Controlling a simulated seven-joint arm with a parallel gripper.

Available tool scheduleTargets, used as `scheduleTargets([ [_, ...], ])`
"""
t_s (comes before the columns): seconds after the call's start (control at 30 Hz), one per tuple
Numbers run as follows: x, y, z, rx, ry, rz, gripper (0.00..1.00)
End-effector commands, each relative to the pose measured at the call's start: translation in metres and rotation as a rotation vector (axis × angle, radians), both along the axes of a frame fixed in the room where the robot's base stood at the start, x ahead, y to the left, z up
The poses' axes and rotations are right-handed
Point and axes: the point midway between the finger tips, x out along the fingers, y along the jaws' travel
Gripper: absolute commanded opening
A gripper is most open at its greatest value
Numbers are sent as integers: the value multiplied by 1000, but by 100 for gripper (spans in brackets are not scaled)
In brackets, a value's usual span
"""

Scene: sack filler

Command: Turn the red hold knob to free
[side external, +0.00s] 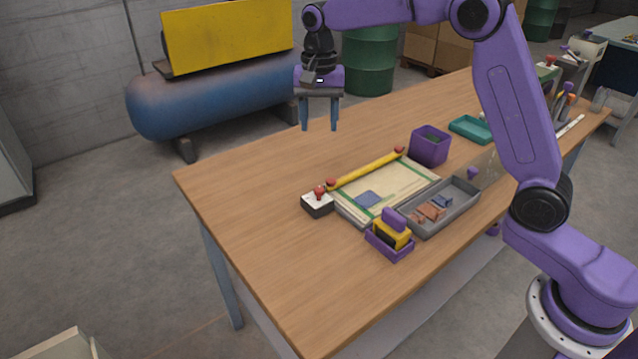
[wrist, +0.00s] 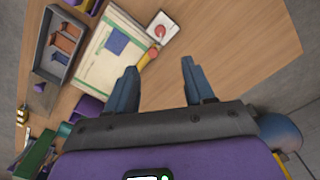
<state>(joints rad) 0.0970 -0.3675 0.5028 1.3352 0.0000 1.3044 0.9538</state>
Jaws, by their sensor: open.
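The red hold knob (side external: 319,191) stands on a small box (side external: 317,206) with a white top and dark sides, near the left end of a yellow bar. In the wrist view the red knob (wrist: 160,31) shows on its white plate, beyond my fingertips. My gripper (side external: 320,126) is open and empty, pointing down well above the table and apart from the knob. In the wrist view my gripper's two blue fingers (wrist: 159,66) are spread with bare table between them. Any markings around the knob are too small to read.
A yellow bar (side external: 366,170) with red ends lies along a pale sheet (side external: 402,188) with green edges. Close by are a grey tray (side external: 443,213) of small parts, a yellow-black item in a purple holder (side external: 389,246) and a purple bin (side external: 429,147). The table's left part is clear.

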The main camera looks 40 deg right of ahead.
Motion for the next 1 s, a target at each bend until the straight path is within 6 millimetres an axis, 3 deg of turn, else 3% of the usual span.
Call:
scheduleTargets([
  [0.27,3,-2,-21,-1,3,-17,53],
  [1.0,2,-2,-153,-1,2,-14,53],
])
